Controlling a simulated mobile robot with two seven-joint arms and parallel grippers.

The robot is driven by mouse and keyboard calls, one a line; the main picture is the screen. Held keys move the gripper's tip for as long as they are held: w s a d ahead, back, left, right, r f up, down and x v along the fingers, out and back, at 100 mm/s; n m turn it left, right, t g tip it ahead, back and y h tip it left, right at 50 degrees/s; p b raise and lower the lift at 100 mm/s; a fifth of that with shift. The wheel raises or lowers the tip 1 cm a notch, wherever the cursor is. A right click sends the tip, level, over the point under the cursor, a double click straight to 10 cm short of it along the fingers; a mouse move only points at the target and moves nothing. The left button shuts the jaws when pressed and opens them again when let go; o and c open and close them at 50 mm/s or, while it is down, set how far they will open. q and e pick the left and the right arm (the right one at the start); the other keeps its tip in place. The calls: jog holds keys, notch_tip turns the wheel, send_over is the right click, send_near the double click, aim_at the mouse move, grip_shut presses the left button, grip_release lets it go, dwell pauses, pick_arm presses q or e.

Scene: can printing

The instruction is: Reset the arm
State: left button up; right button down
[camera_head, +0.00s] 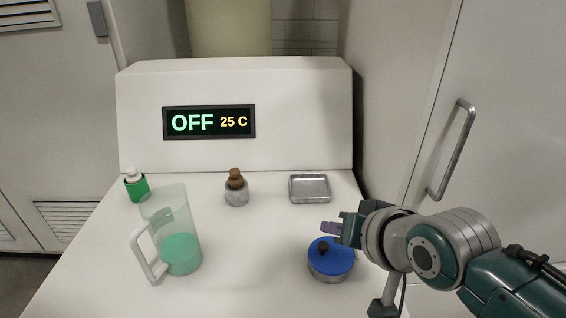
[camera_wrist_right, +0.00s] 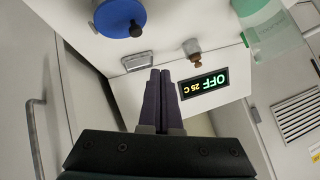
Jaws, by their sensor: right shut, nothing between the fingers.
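My right gripper (camera_head: 331,228) is above the right part of the white worktop, just above and beside the blue-lidded metal pot (camera_head: 331,267). In the right wrist view its two dark fingers (camera_wrist_right: 159,76) are together with nothing between them. The pot's blue lid (camera_wrist_right: 119,16) with a dark knob shows at the top of that view, apart from the fingers. My left gripper is in neither view.
A panel (camera_head: 209,122) reads OFF and 25 C. On the worktop stand a jug with green liquid (camera_head: 181,253), a green bottle (camera_head: 137,188), a brown-topped metal container (camera_head: 236,190) and an empty metal tray (camera_head: 310,189). A door handle (camera_head: 455,150) juts out at right. The middle front is clear.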

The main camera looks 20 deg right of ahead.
jog(key=s+r+n+g, duration=0.3)
jog(key=s+r+n, duration=0.1)
jog(key=s, duration=0.8)
jog(key=s+r+n+g, duration=0.3)
jog(key=s, duration=0.9)
notch_tip(320, 180, up, 25)
jog(key=p, duration=2.5)
jog(key=shift+a, duration=0.35)
jog(key=shift+w+f, duration=0.1)
jog(key=shift+f, duration=0.05)
